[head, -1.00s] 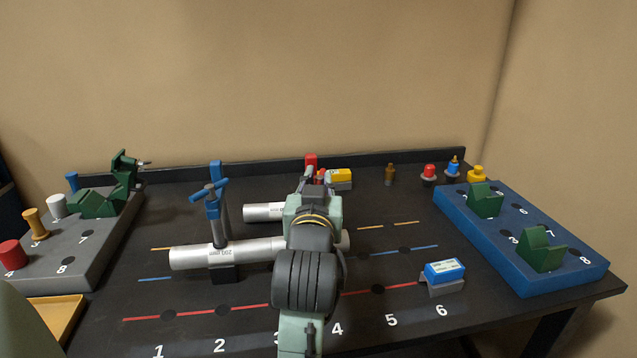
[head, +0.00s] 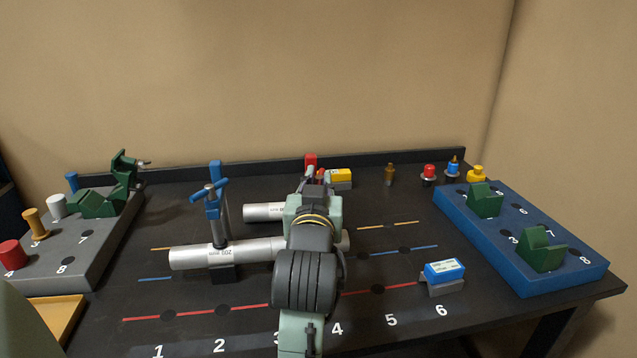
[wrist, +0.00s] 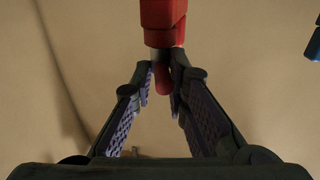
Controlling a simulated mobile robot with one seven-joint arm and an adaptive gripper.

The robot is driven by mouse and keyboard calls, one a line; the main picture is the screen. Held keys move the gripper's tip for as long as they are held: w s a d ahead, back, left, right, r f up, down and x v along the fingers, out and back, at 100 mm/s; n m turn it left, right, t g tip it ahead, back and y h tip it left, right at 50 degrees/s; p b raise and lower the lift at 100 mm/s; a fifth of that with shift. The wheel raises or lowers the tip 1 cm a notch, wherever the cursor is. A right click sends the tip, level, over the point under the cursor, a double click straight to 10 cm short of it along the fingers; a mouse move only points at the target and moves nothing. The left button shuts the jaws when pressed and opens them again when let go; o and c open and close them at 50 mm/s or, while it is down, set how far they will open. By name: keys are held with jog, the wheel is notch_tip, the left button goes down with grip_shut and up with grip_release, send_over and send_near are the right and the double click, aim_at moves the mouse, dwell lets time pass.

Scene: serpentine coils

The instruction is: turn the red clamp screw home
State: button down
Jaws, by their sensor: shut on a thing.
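The red clamp (head: 311,160) stands at the back middle of the bench in the head view, its lower part hidden behind my arm. In the wrist view the red clamp body (wrist: 163,15) is at the top centre. The red screw handle (wrist: 162,80) shows below it, end on, between my fingertips. My gripper (head: 316,178) is at the clamp, and its two fingers (wrist: 161,88) are shut on the screw handle. How far the screw is in cannot be told.
A blue clamp (head: 213,205) holds a long silver pipe (head: 190,257) left of my arm. A shorter pipe (head: 262,212) lies behind. A yellow block (head: 341,175) sits close right of my gripper. A blue block (head: 445,270) is at front right. The right-middle bench is clear.

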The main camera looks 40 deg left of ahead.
dwell(0.6)
jog(key=c, duration=1.6)
grip_release()
